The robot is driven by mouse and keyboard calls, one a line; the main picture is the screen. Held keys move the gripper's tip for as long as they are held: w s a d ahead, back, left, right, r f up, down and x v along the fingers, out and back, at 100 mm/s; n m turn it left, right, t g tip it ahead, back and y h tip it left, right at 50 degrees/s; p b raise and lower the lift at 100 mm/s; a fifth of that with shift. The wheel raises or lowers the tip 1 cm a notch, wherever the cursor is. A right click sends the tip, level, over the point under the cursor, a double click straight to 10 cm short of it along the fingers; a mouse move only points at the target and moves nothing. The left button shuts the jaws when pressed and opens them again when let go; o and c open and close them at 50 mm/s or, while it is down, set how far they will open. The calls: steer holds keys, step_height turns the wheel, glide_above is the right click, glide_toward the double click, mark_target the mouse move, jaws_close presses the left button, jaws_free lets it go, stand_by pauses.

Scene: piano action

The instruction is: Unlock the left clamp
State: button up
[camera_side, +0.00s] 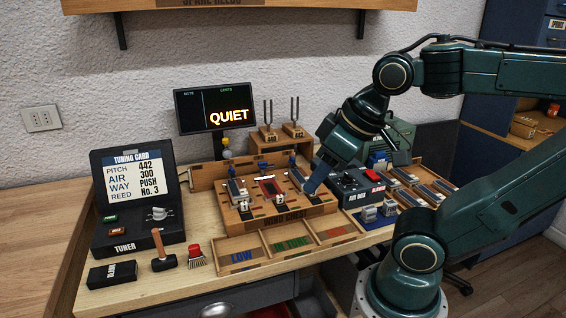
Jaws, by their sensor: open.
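The wooden wind chest (325,208) stands near the middle of the bench, with several small fittings in a row on top. The left clamp appears to be the silver piece with a dark blue upper end (236,187) at the chest's left side. It is too small to tell whether its lever is locked. A red-and-white piece (268,187) sits in the middle position, and a similar silver clamp (296,178) is at the right.
A screen (213,105) reading QUIET and two tuning forks (281,115) stand behind the chest. The tuner (124,237), a hammer (160,250) and a red-topped brush (195,256) are at the left. Sorting trays (240,268) lie in front; the air box (360,188) is right.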

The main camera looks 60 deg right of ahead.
steer(key=w+d+r+m+g, duration=0.25)
steer(key=w+r, duration=0.35)
steer(key=w, duration=0.5)
steer(key=m+g, duration=0.3)
steer(key=m, duration=0.4)
glide_above(232, 169)
step_height(232, 169, down, 11)
steer(key=shift+f+n, duration=0.1)
steer(key=shift+n, duration=0.15)
step_height(232, 169, down, 14)
steer(key=shift+r, duration=0.15)
steer(key=shift+c, duration=0.4)
jaws_close()
